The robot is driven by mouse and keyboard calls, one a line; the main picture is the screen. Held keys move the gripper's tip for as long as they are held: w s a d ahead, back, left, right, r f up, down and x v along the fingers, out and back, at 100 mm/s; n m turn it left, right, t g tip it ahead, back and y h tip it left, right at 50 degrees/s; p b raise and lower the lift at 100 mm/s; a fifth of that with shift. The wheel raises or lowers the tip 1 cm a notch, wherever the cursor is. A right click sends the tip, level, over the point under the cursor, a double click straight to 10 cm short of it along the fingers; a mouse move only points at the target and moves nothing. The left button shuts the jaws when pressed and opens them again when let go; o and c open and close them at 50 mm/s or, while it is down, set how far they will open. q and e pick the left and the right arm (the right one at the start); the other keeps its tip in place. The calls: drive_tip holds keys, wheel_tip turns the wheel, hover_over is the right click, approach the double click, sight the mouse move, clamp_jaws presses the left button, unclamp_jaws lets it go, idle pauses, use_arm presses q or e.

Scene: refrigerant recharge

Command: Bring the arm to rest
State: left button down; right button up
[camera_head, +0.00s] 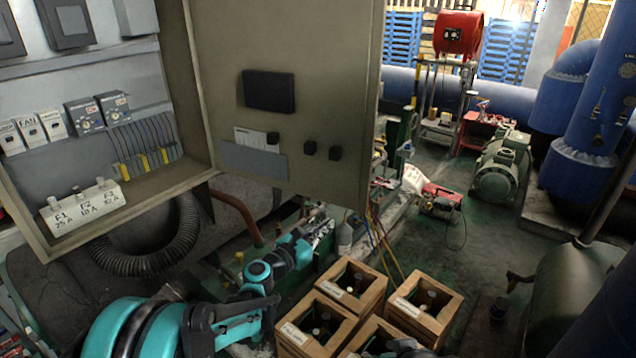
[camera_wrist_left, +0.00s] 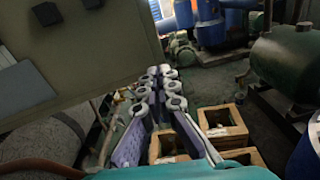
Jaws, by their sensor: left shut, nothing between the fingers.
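My left arm (camera_head: 255,285), teal and black, reaches in from the bottom left of the head view, below the open cabinet. My left gripper (camera_head: 322,230) is at its far end, below the cabinet door and behind the wooden crates. In the left wrist view the gripper's linked fingers (camera_wrist_left: 159,78) are closed together with nothing held between them. My right gripper does not show in either view.
The open cabinet door (camera_head: 290,80) hangs close above my left gripper. Wooden crates (camera_head: 420,304) with bottles stand to its right. A corrugated hose (camera_head: 150,255) lies under the cabinet.

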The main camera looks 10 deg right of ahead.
use_arm(q)
drive_tip(key=s+a+r+m+g+y, duration=0.1)
drive_tip(key=s+a+m+g+y, duration=0.1)
drive_tip(key=s+a+m, duration=0.45)
drive_tip(key=s+a+r+m+g+y, duration=0.1)
drive_tip(key=s+a+m+y, duration=0.2)
drive_tip(key=s+m, duration=0.55)
drive_tip(key=s+a+f+m+g+y, duration=0.1)
drive_tip(key=s+a+f+m+y, duration=0.2)
drive_tip(key=s+a, duration=0.5)
drive_tip(key=s+a+f+m+g+y, duration=0.1)
drive_tip(key=s+a+f+m+y, duration=0.3)
drive_tip(key=s+a+m, duration=0.4)
drive_tip(key=s+a+f, duration=0.1)
drive_tip(key=s, duration=0.2)
drive_tip(key=shift+s+a+g+y, duration=0.25)
drive_tip(key=shift+s+g+y, duration=0.05)
drive_tip(key=shift+s, duration=0.1)
